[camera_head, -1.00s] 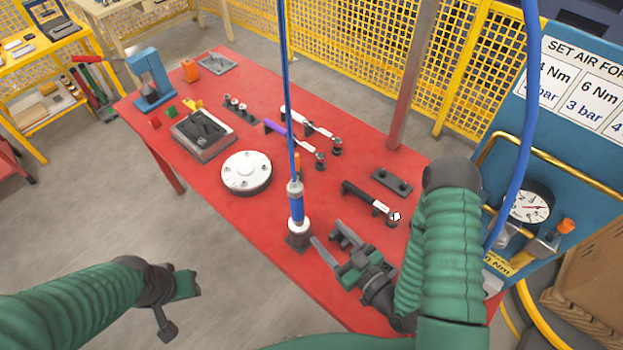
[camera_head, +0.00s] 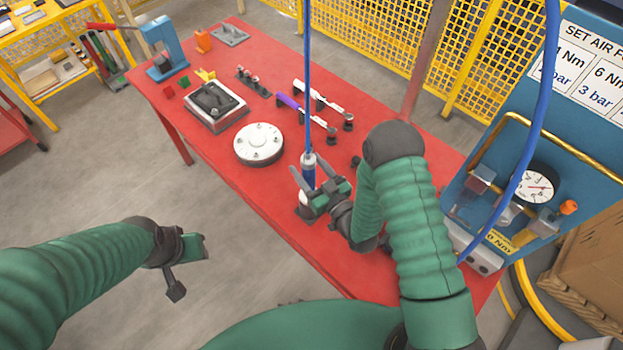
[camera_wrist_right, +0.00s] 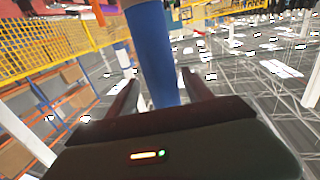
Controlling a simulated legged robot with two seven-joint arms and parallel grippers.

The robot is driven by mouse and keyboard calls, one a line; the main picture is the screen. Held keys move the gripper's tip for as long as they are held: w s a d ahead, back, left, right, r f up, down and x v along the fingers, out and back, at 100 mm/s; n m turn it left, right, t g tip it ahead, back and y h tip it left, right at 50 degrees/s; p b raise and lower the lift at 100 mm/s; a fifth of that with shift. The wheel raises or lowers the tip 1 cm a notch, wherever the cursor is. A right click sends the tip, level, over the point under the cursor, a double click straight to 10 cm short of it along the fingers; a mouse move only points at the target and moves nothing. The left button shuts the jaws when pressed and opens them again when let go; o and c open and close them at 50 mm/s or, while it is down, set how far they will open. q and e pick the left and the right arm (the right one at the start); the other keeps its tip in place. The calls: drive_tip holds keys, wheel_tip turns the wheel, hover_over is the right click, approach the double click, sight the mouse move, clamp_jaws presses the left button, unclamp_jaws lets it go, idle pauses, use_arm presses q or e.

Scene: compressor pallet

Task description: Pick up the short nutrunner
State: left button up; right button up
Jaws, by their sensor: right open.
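The short nutrunner (camera_head: 308,181), with a blue body and white collars, stands upright near the front edge of the red table, its foot at a dark holder (camera_head: 303,214). A blue hose rises from its top. My right gripper (camera_head: 311,174) is open at the tool, with a finger showing on each side of it. In the right wrist view the blue body (camera_wrist_right: 151,50) rises between the two dark fingers (camera_wrist_right: 160,95); I cannot tell whether they touch it. The gripper hides part of the tool's lower half. My left gripper (camera_head: 186,265) is off the table at the lower left, its jaws unclear.
On the red table (camera_head: 290,245) lie a white round flange (camera_head: 258,144), a purple-handled wrench (camera_head: 292,104), a grey tray (camera_head: 215,106) and a blue press (camera_head: 164,47). A blue panel with a gauge (camera_head: 533,184) stands at the right. A blue hose hangs before it.

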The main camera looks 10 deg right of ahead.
drive_tip(key=shift+w+a, duration=1)
drive_tip(key=shift+s+d, duration=0.15)
drive_tip(key=shift+d, duration=0.55)
drive_tip(key=c, duration=1.2)
drive_tip(key=shift+a, duration=0.15)
clamp_jaws()
use_arm(q)
drive_tip(key=shift+w+a+r, duration=0.1)
drive_tip(key=shift+a+r, duration=0.1)
drive_tip(key=shift+a, duration=0.35)
use_arm(e)
drive_tip(key=shift+a, duration=0.3)
use_arm(q)
drive_tip(key=shift+d, duration=0.2)
use_arm(e)
drive_tip(key=shift+d, duration=0.2)
drive_tip(key=shift+r, duration=0.1)
